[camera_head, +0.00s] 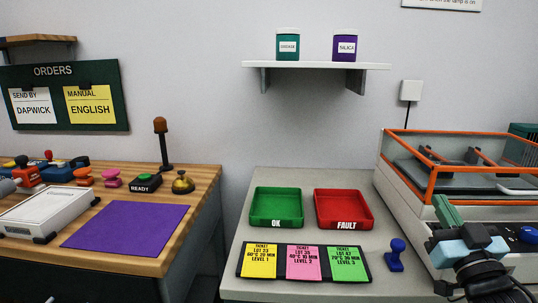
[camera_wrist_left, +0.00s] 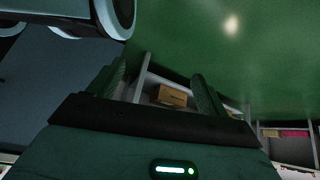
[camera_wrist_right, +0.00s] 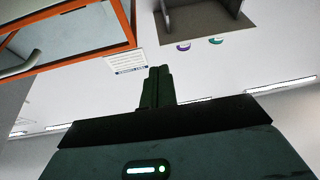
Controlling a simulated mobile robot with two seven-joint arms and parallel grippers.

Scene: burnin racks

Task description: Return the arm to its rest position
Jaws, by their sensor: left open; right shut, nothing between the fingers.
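My right gripper (camera_head: 447,212) is at the right of the head view, raised in front of the orange-framed rack box. Its green fingers are shut together with nothing between them. In the right wrist view the shut fingers (camera_wrist_right: 157,88) point toward a pale wall, with nothing touching them. My left gripper does not show in the head view. In the left wrist view its two fingers (camera_wrist_left: 160,85) stand wide apart, with nothing between them. A brown box on a shelf shows in the distance behind them.
The orange-framed box (camera_head: 428,172) stands close behind my right gripper. A blue stamp (camera_head: 395,255) stands on the grey bench (camera_head: 300,178). Green OK (camera_head: 276,207) and red FAULT (camera_head: 343,208) trays and a ticket holder (camera_head: 304,263) lie there too. A wooden bench with a purple mat (camera_head: 125,226) is at left.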

